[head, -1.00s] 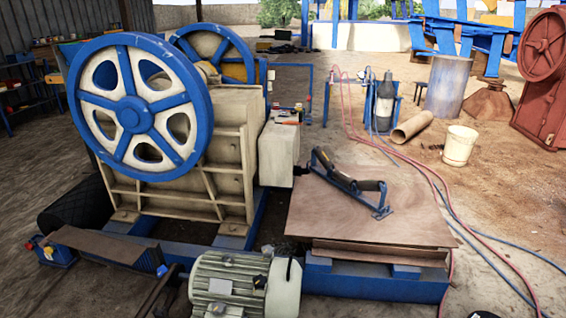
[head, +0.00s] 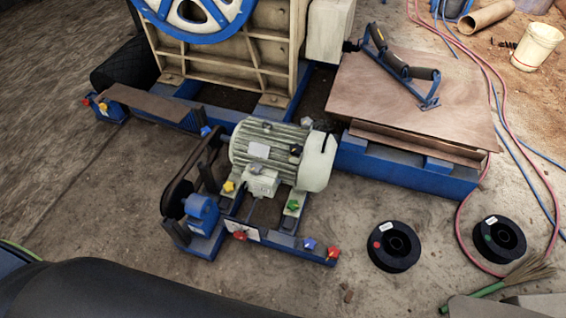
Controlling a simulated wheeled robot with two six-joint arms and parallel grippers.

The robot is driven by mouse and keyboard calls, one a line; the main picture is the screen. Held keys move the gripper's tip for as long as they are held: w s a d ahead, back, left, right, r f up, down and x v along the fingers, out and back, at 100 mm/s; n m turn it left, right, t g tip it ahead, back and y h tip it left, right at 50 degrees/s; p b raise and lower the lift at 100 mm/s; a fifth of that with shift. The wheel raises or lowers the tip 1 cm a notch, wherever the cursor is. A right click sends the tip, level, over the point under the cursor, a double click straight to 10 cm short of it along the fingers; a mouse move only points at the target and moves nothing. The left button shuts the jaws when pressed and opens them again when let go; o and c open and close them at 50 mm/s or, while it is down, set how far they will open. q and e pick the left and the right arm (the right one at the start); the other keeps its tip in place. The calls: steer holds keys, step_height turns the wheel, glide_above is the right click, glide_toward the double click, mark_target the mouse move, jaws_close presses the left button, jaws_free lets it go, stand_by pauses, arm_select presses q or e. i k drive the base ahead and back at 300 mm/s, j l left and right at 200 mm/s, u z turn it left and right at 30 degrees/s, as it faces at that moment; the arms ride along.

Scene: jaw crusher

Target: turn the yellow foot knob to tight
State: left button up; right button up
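A small yellow knob (head: 229,186) sits at the near left foot of the grey-green electric motor (head: 270,150). The motor stands on a blue slide frame. A green knob (head: 292,205) sits at the motor's near right foot. Another yellow knob (head: 103,108) is on a blue bracket farther left, away from the motor. The knobs are too small to tell how tight they are. Neither of my grippers is in view.
The frame's front carries red (head: 240,235), blue (head: 309,243) and red (head: 333,252) knobs. Two black spools (head: 394,246) (head: 498,239) and a green-handled brush (head: 500,280) lie on the right. Hoses run along the right. Ground before the frame is mostly clear.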

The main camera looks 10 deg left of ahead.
mark_target(229, 186)
steer(key=u, duration=1)
steer(key=i+j, duration=0.1)
steer(key=j, duration=0.5)
steer(key=j+z, duration=0.1)
steer(key=j, duration=0.5)
steer(key=i, duration=0.05)
